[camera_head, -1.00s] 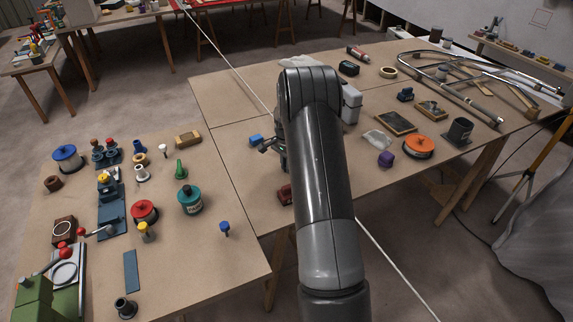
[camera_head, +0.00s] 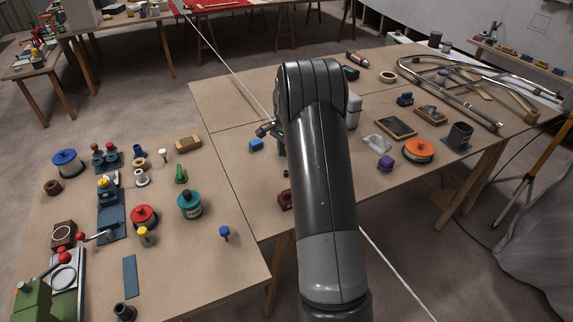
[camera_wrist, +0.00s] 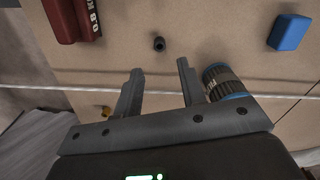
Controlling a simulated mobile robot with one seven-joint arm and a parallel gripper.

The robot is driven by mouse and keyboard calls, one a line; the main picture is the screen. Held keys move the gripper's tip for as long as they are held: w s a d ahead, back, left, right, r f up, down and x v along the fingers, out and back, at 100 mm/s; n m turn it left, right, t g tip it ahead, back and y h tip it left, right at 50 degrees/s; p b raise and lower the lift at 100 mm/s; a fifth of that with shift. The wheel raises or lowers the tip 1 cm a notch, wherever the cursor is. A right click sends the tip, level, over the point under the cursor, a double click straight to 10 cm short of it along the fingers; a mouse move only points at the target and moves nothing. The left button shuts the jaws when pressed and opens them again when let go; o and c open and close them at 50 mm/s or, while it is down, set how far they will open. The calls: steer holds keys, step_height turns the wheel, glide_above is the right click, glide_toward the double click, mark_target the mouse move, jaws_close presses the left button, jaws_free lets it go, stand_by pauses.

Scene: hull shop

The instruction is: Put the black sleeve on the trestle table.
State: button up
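The black sleeve (camera_wrist: 159,44) is a small dark cylinder on the tan top of the trestle table (camera_head: 230,97). In the head view it is a tiny dark spot (camera_head: 286,172) left of my arm, between a dark red block and a blue block. My gripper (camera_wrist: 158,69) is open in the wrist view, with nothing between its fingers. The sleeve lies beyond the fingertips, apart from them. In the head view my arm hides most of the gripper; only a part shows at its left edge.
The dark red block (camera_wrist: 72,18) and blue block (camera_wrist: 289,32) flank the sleeve. A dark cylinder with blue bands (camera_wrist: 223,82) is close beside the right finger. A purple piece (camera_head: 385,163) and orange reel (camera_head: 418,150) stand right of my arm.

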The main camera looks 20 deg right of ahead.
steer(key=s+a+r+n+t, duration=0.1)
steer(key=s+a+r+n, duration=0.1)
steer(key=s+a+r, duration=0.4)
steer(key=s+a+r+n+t, duration=0.15)
steer(key=s+r, duration=0.25)
steer(key=r, duration=0.5)
steer(key=s+a+r+n, duration=0.3)
steer(key=s+a+r, duration=0.2)
steer(key=s+r, duration=0.15)
steer(key=s+a+n+t, duration=0.1)
steer(key=s+a+n, duration=0.2)
steer(key=s, duration=0.7)
steer(key=s+a+r+n+t, duration=0.1)
steer(key=s+a+n, duration=0.3)
steer(key=s, duration=0.7)
steer(key=shift+r+n+t, duration=0.15)
steer(key=shift+n+t, duration=0.2)
steer(key=shift+t, duration=0.2)
